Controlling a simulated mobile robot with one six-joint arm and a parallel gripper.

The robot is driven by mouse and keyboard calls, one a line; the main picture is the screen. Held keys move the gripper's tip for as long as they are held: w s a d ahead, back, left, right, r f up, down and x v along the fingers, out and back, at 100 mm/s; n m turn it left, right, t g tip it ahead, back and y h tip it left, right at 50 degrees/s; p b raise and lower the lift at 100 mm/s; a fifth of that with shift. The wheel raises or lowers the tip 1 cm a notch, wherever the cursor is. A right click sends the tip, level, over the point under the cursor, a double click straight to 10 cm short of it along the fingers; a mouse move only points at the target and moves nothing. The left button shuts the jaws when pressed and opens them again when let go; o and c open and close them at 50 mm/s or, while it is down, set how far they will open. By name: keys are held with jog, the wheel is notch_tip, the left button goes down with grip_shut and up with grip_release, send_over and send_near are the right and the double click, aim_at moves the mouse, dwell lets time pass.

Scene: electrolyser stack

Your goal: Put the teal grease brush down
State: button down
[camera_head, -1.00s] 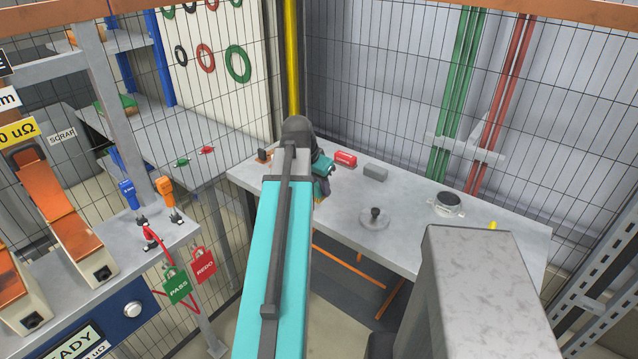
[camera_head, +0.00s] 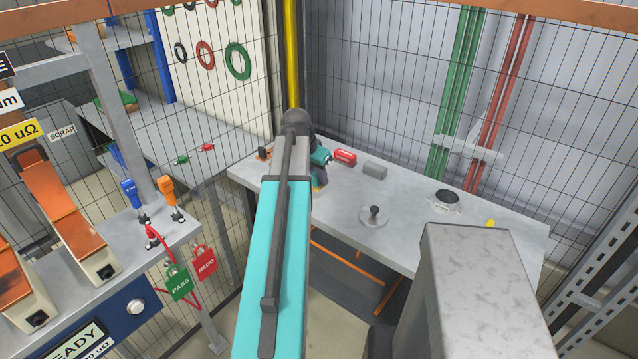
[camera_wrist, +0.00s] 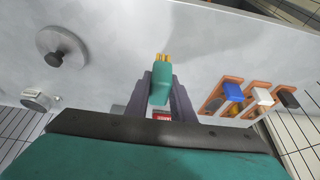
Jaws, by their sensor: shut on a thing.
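The teal grease brush (camera_wrist: 159,88) is between the two grey fingers of my gripper (camera_wrist: 161,92) in the wrist view. My gripper is shut on its teal handle, and its yellow bristles point away from the gripper, over the grey bench top. I cannot tell whether the bristles touch the bench. In the head view my arm hides most of the gripper, which is over the left part of the grey bench (camera_head: 420,235).
A red block (camera_head: 345,156) and a grey block (camera_head: 374,172) lie close right of the gripper. A knobbed disc (camera_head: 374,216) and a round metal part (camera_head: 447,200) stand farther right. Bare bench lies between.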

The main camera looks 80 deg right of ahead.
aim_at(318, 183)
jog(key=shift+d, duration=0.25)
jog(key=shift+f+p, duration=0.85)
jog(key=shift+f, duration=0.9)
jog(key=shift+f, duration=0.2)
jog(key=c, duration=1.5)
grip_release()
jog(key=shift+c, duration=0.2)
jog(key=shift+r, duration=0.25)
jog(key=b+v, duration=0.3)
jog(key=v, duration=0.9)
jog(key=shift+a, duration=0.1)
jog(key=shift+w, duration=0.1)
